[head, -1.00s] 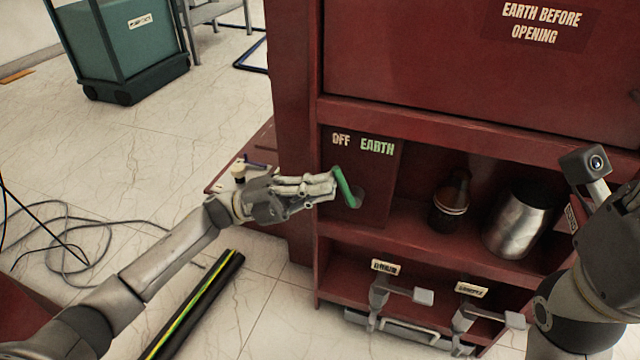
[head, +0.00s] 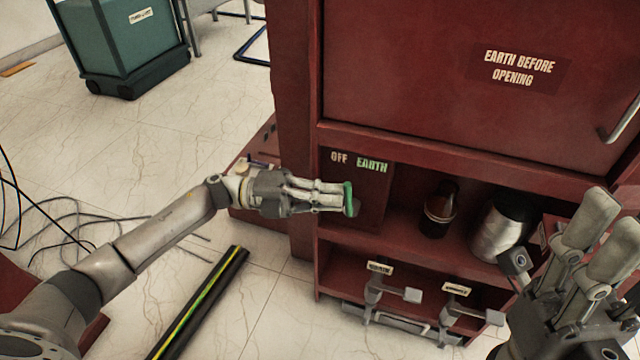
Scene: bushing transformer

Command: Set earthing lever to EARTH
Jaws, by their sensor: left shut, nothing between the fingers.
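The green earthing lever (head: 349,202) is on a red panel (head: 372,205) in the cabinet's recess, under the labels OFF and EARTH. It stands about upright in the head view. My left gripper (head: 345,198) is shut, with nothing between its fingers. Its fingertips reach in from the left and overlap the lever's left side; I cannot tell whether they touch it. They hide part of the lever and its pivot. My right gripper (head: 602,232) is at the lower right with its fingers pointing up, away from the lever; its opening is unclear.
A dark bottle (head: 440,210) and a silver canister (head: 500,228) stand on the shelf right of the panel. Below are two grey handles (head: 385,292) (head: 468,313) that stick out. A black tube with a yellow-green stripe (head: 200,305) and cables (head: 60,228) lie on the floor.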

